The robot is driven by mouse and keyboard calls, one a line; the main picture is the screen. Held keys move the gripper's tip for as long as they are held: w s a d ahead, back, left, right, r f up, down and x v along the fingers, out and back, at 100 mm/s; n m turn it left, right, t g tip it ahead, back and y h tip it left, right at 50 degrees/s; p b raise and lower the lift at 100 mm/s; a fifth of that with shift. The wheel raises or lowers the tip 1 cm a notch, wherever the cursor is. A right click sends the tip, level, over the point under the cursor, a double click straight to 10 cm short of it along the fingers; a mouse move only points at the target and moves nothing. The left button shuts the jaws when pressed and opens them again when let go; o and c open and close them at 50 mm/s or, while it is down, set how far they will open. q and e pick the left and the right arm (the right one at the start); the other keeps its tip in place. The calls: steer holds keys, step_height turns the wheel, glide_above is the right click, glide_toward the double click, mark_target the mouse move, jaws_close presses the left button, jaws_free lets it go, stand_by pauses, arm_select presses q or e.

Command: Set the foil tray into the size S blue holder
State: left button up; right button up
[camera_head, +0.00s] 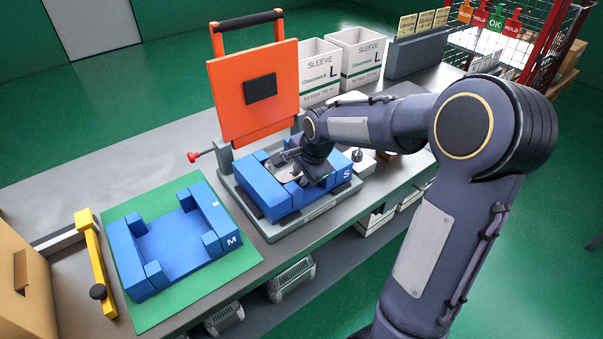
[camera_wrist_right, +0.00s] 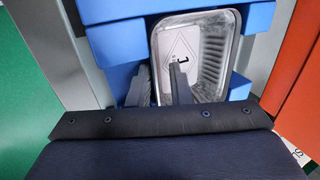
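The foil tray (camera_wrist_right: 215,55) is a silvery, rounded rectangular tray with ribbed walls and a white label with a diamond mark inside. It sits within the blue size S holder (camera_wrist_right: 120,45), between its blocks; whether it is fully down I cannot tell. In the head view the S holder (camera_head: 262,196) stands on a grey fixture, with the tray (camera_head: 284,172) partly hidden by my right gripper (camera_head: 296,168). In the right wrist view the gripper's fingers (camera_wrist_right: 160,82) are apart, one on each side of the tray's near-left wall. My left gripper is not in view.
An orange raised lid (camera_head: 255,115) with a black handle stands behind the S holder. An empty blue M holder (camera_head: 175,245) lies on a green mat to the left, beside a yellow bar (camera_head: 95,265). Two white sleeve boxes (camera_head: 355,60) stand behind.

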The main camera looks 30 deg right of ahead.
steer(key=shift+o, duration=0.7)
steer(key=v, duration=0.8)
steer(key=shift+f, duration=0.1)
steer(key=s+a+n+y, duration=0.1)
steer(key=s+a+n, duration=0.3)
steer(key=s, duration=0.3)
steer(key=s+a+f+n+y, duration=0.1)
steer(key=s+a+n, duration=0.2)
steer(key=s+n, duration=0.3)
steer(key=s+a+f+n+t+y, duration=0.1)
steer(key=s+a+n, duration=0.3)
steer(key=s, duration=0.4)
steer(key=shift+s+a+n, duration=0.3)
steer(key=shift+a+n, duration=0.05)
steer(key=shift+n, duration=0.45)
steer(key=shift+f, duration=0.1)
